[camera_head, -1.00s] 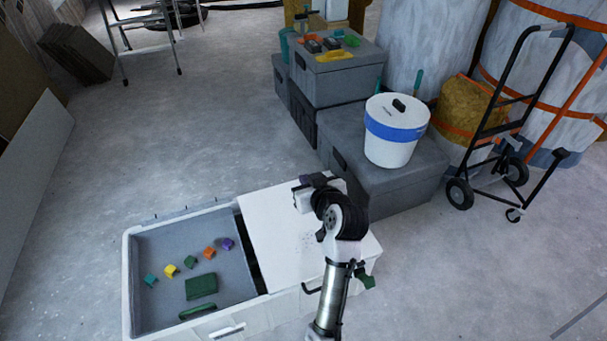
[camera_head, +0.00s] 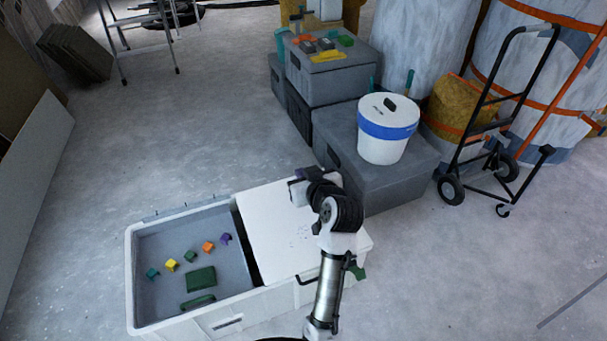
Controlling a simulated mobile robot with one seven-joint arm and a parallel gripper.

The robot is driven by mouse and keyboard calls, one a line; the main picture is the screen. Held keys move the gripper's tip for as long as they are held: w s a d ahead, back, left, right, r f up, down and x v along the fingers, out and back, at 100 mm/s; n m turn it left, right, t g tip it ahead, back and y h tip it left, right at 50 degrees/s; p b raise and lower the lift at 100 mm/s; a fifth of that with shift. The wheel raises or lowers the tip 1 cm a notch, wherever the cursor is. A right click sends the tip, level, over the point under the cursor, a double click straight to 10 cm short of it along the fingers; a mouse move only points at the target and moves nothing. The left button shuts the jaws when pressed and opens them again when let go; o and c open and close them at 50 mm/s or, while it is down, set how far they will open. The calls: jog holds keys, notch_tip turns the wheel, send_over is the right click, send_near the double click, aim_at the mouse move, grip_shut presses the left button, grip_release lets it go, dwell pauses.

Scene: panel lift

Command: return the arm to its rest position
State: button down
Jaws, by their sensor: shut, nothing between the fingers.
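My arm rises from the bottom middle of the view and bends at a dark joint. My gripper (camera_head: 298,186) is at its far end, above the white lid panel (camera_head: 277,225). It is small and dark here, with its fingers shut and nothing seen held in it. The panel covers the right part of a white-rimmed crate (camera_head: 130,285). The left part of the crate is open. I cannot tell whether the gripper touches the panel.
Several small coloured blocks and green pieces (camera_head: 201,279) lie in the crate's open part. A white bucket (camera_head: 387,145) stands on a grey case (camera_head: 395,175) behind my arm. A hand truck (camera_head: 490,130) stands at right. Floor at left (camera_head: 140,130) is clear.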

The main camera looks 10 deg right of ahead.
jog(key=s+d+f+b, duration=0.1)
jog(key=s+f, duration=0.4)
jog(key=s, duration=0.2)
jog(key=shift+d, duration=0.15)
